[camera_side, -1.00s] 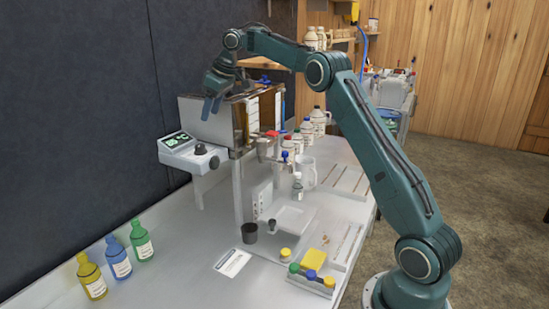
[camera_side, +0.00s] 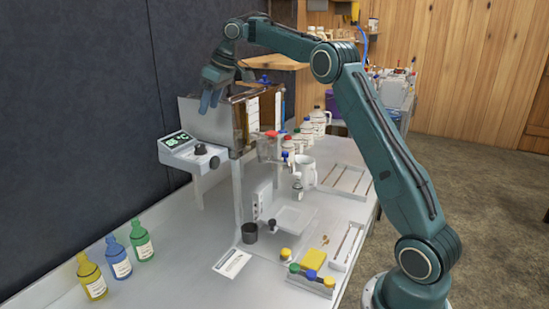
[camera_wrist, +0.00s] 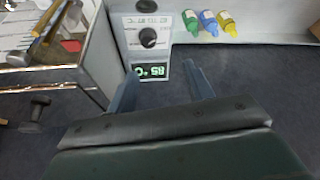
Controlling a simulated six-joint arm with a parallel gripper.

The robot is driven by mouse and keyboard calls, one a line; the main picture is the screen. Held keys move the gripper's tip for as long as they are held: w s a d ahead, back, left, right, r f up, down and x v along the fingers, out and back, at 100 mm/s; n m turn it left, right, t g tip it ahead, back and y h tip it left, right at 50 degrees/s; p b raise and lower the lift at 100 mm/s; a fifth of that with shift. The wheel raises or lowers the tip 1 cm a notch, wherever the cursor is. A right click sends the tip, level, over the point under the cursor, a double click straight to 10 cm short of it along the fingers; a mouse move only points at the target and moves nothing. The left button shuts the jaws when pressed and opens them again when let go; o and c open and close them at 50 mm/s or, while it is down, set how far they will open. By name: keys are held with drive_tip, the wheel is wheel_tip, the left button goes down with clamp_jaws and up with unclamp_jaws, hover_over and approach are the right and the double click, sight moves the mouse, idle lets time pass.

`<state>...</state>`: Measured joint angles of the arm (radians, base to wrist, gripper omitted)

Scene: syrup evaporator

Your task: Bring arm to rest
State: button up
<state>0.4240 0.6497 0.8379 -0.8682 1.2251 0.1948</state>
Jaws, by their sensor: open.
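The same control box (camera_side: 190,152) sits left of the pan in the side view.
Yellow, blue and green bottles (camera_side: 118,257) stand at the bench's front left. A scale (camera_side: 288,218), a black cup (camera_side: 249,233) and a rack with coloured caps (camera_side: 311,280) sit mid-bench. A dark wall is at left.

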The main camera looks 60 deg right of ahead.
drive_tip(key=s+a+r+m, duration=0.1)
drive_tip(key=s+a+r, duration=0.2)
drive_tip(key=s+a, duration=0.5)
drive_tip(key=s+a+r+m, duration=0.1)
drive_tip(key=s+a+r, duration=0.3)
drive_tip(key=s, duration=0.5)
drive_tip(key=s+a+f, duration=0.1)
drive_tip(key=s+f, duration=0.3)
drive_tip(key=s, duration=0.3)
drive_tip(key=s+a+f+h, duration=0.1)
drive_tip(key=s+f, duration=0.3)
drive_tip(key=s, duration=0.4)
drive_tip(key=s+a+f+m+t, duration=0.1)
drive_tip(key=s+f, duration=0.4)
drive_tip(key=s, duration=0.3)
drive_tip(key=shift+s+a, duration=0.15)
drive_tip(key=shift+a, duration=0.05)
